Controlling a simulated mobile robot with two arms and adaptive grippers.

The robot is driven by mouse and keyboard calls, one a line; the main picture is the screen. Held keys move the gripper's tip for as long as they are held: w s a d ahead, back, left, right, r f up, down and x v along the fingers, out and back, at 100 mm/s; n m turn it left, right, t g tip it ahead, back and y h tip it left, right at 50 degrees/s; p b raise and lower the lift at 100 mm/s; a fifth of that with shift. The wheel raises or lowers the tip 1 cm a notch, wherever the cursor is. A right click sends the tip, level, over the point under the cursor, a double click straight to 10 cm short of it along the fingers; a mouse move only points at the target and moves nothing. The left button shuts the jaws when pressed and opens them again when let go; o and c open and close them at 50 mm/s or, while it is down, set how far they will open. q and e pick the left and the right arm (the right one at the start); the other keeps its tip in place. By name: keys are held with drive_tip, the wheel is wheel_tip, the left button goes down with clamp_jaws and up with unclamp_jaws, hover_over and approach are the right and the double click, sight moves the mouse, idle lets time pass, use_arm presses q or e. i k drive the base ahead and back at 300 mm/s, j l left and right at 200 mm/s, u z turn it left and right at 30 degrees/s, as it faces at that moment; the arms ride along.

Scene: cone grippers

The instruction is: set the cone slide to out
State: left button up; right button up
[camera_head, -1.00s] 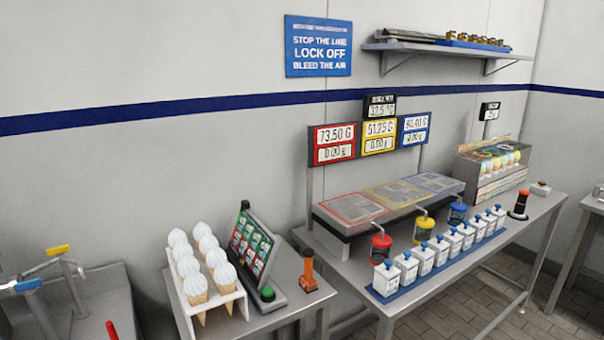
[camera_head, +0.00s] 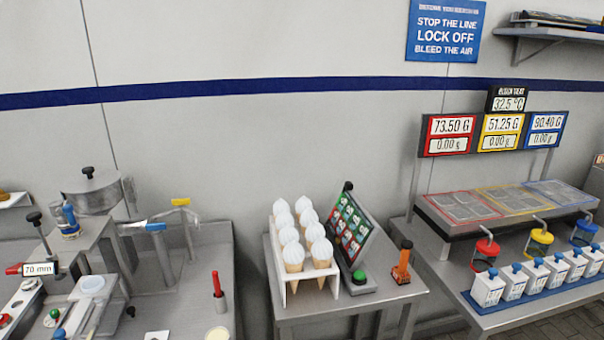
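No part clearly marked as the cone slide can be told in the head view. At the lower left is a grey metal bench machine (camera_head: 84,240) with a "70 mm" label (camera_head: 40,269) and a red-tipped part (camera_head: 14,269) beside it. A black-knobbed lever (camera_head: 36,218) stands behind the label. The machine's lower part is cut off by the frame. Neither of my grippers is in view.
A white rack (camera_head: 290,270) of white-topped cones stands on the middle table, beside a tilted touch panel (camera_head: 350,232) and an orange-black tool (camera_head: 402,264). Blue-topped bottles (camera_head: 520,284) stand at right. A red-handled stick (camera_head: 217,284) stands near the bench edge.

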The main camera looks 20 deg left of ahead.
sight(81, 304)
drive_tip(key=u, duration=2)
